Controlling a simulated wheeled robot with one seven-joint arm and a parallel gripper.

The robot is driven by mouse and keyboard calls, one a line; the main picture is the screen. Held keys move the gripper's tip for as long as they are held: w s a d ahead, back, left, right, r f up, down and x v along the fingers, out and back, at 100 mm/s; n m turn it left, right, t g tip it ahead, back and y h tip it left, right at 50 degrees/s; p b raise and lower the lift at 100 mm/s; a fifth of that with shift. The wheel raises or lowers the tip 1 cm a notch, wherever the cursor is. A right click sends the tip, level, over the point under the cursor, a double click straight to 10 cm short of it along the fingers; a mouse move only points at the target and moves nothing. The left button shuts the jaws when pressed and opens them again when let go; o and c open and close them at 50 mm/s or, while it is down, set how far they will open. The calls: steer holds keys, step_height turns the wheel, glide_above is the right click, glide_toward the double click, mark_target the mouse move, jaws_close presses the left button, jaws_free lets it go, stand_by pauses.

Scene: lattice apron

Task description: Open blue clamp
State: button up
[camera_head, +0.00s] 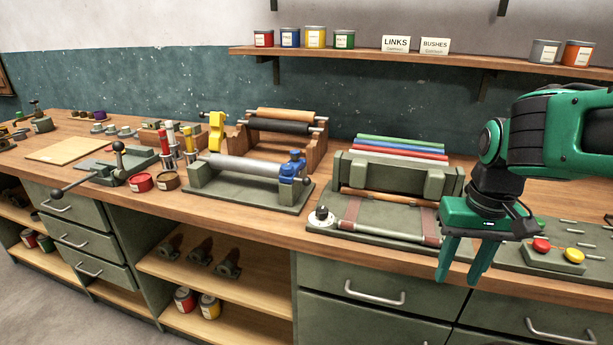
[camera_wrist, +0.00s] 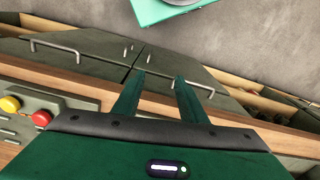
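The blue clamp (camera_head: 292,168) sits at the right end of a grey roller (camera_head: 238,166), which rests on a green-grey stand (camera_head: 247,196) on the bench. From this view I cannot tell whether the clamp is open or closed. My gripper (camera_head: 462,280) is well to the right of the clamp, in front of the bench's front edge, with its green fingers pointing down. In the wrist view my gripper (camera_wrist: 158,80) shows two fingers apart with nothing between them. The clamp is not in the wrist view.
A green-grey press (camera_head: 398,178) with coloured rods stands between the clamp and my gripper. A panel with red and yellow buttons (camera_head: 553,256) is at the right. A shelf with cans (camera_head: 420,60) hangs above.

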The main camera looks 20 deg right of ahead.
steer(key=w+a+r+n+t, duration=0.1)
steer(key=w+a+r+n, duration=0.2)
steer(key=w, duration=0.6)
steer(key=w+a+r+n+t, duration=0.1)
steer(key=w+r+n, duration=0.3)
steer(key=w, duration=0.5)
steer(key=n+t+y, duration=0.2)
steer(key=n, duration=0.6)
glide_toward(307, 178)
steer(key=x, duration=0.8)
steer(key=shift+w+f, duration=0.15)
steer(key=shift+f, duration=0.2)
jaws_close()
